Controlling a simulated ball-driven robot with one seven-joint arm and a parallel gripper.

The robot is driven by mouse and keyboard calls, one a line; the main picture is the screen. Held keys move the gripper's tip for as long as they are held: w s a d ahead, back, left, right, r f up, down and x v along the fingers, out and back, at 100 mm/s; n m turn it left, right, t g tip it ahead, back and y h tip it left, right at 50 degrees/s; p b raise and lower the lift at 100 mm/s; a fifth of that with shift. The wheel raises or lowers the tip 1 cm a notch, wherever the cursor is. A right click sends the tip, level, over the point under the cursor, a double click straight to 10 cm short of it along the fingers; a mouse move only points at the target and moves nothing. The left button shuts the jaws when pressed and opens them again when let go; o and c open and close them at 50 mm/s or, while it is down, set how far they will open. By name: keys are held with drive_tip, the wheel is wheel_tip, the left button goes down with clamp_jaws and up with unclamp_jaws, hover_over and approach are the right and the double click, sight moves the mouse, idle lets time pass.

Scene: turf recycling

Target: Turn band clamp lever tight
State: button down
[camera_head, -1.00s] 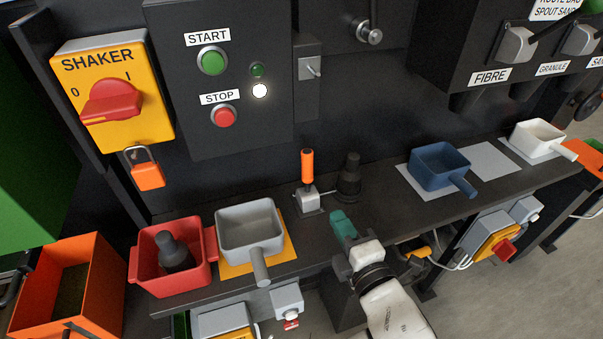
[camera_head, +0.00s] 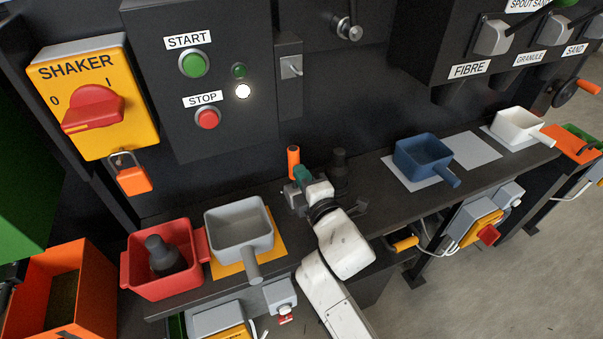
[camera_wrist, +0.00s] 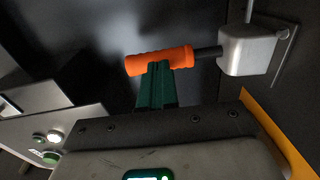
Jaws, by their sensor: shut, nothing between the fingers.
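A lever with an orange handle (camera_head: 293,158) stands upright from a silver block on the dark bench, at the foot of the dark wall; I take it as the band clamp lever. In the wrist view the orange handle (camera_wrist: 150,62) joins the silver block (camera_wrist: 245,50) by a dark rod. My gripper (camera_head: 302,174) has green fingers and is beside the handle, partly in front of the block. In the wrist view my gripper (camera_wrist: 157,70) is shut and empty, its fingertips overlapping the handle near its middle. I cannot tell whether they touch it.
A dark bottle-shaped object (camera_head: 339,170) stands close to the right of the lever. A grey scoop (camera_head: 239,250) and a red bin (camera_head: 135,275) are at the left. A blue scoop (camera_head: 420,172) and a white scoop (camera_head: 514,138) are at the right. The wall rises behind.

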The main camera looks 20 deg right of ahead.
sight(296, 163)
drive_tip(key=shift+w, duration=0.25)
drive_tip(key=w, duration=0.3)
drive_tip(key=shift+w+r+p, duration=0.1)
drive_tip(key=shift+r+p, duration=0.2)
drive_tip(key=shift+r, duration=0.05)
drive_tip(key=shift+r, duration=0.1)
